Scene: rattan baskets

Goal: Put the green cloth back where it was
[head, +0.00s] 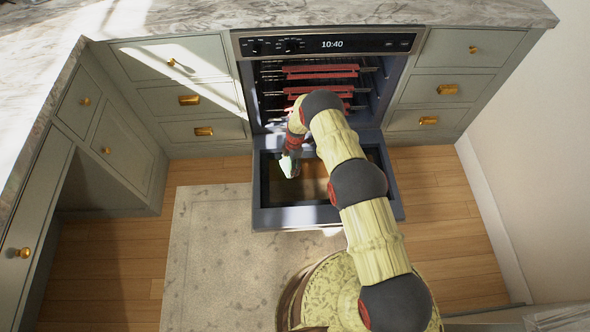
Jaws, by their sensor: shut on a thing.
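My gripper (289,168) is over the left part of the lowered oven door (262,218), in front of the oven's opening. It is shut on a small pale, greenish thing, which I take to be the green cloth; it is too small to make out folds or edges. I cannot tell whether it touches the door. My arm covers part of the oven's opening and the door's right part.
The open oven (258,82) holds racks with red bars (320,70). Drawers with brass handles flank it, on the left (190,115) and right (440,88). A grey counter (330,12) runs above. A pale rug (215,250) lies on the wooden floor, clear at left.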

